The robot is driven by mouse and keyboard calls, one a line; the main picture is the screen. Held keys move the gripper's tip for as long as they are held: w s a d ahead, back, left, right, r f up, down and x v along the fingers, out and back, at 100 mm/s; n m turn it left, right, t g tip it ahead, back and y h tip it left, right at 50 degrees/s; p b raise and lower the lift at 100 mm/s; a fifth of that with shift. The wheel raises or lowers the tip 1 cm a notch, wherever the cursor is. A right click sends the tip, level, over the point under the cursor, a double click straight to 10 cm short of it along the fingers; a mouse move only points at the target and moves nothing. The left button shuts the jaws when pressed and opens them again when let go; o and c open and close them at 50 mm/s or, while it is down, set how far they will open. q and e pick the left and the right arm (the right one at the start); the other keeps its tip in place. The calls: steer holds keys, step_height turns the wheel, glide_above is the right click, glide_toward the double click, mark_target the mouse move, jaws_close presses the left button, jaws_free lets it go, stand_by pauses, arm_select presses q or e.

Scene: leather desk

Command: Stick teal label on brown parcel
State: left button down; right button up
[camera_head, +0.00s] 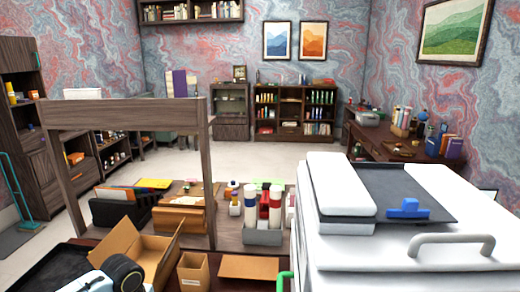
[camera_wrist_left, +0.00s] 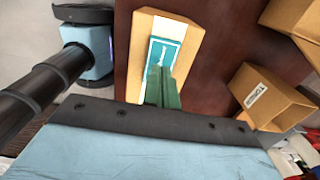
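In the left wrist view, a tan-brown parcel (camera_wrist_left: 192,62) lies on the dark brown desk top. A teal label (camera_wrist_left: 165,50) with white print and a white border shows over its face, lined up with its sides. My left gripper (camera_wrist_left: 162,78) has green fingers close together over the lower part of the label. The fingers hide part of it, and I cannot tell whether they touch or hold it. In the head view my left arm (camera_head: 115,278) is at the bottom left, its fingertips out of sight. My right gripper is not in view.
Cardboard boxes (camera_wrist_left: 268,97) stand right of the parcel. In the head view an open carton (camera_head: 143,250), a small open box (camera_head: 193,271) and a flat brown piece (camera_head: 249,267) are at the front. A large white unit (camera_head: 400,265) fills the right. A wooden frame (camera_head: 125,112) spans the left.

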arm_select(q)
steer(key=shift+f+b, duration=0.35)
steer(key=shift+f, duration=0.5)
stand_by(0.7)
stand_by(0.6)
step_height(320, 180, up, 7)
steer(key=p, duration=0.8)
